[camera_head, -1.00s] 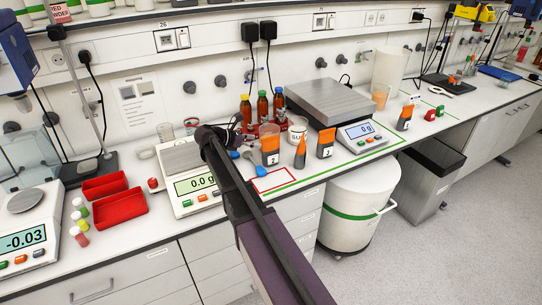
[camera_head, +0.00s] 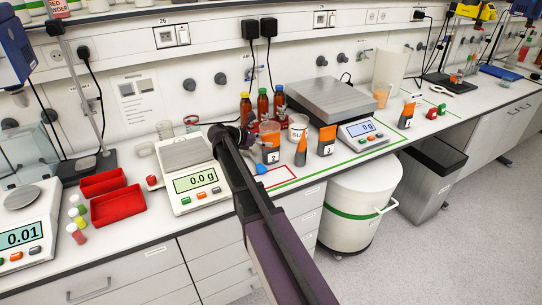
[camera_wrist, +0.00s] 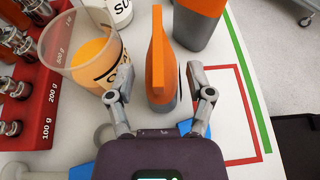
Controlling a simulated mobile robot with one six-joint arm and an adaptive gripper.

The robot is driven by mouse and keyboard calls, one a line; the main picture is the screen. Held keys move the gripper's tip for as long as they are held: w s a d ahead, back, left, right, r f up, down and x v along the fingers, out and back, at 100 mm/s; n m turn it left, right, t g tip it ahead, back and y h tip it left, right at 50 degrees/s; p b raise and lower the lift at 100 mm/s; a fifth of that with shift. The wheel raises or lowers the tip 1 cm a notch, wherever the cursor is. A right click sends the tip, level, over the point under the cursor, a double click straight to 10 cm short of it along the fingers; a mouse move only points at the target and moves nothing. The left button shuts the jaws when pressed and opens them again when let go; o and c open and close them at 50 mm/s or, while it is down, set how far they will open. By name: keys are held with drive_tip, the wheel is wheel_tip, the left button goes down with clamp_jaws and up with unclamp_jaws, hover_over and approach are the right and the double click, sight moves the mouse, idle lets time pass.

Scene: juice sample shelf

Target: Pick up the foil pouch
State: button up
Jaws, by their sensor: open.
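The foil pouch, grey below and orange above, stands upright on the bench in the head view (camera_head: 301,152). In the wrist view a narrow grey-and-orange pouch (camera_wrist: 160,75) stands edge-on between my fingers. My gripper (camera_wrist: 160,96) is open, with one finger on each side of it and a visible gap on both sides. In the head view my arm hides most of the gripper. A second grey-and-orange pouch (camera_head: 327,140) stands to the right, and also shows at the top of the wrist view (camera_wrist: 200,20).
A clear beaker with orange contents (camera_wrist: 88,55) stands close left of my left finger. A white tub (camera_head: 298,126) is behind. A blue scoop (camera_head: 261,168) lies near my gripper. The red-outlined area (camera_wrist: 235,115) is bare.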

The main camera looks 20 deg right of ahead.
drive_tip(key=shift+b+x, duration=0.35)
drive_tip(key=shift+x, duration=1)
clamp_jaws()
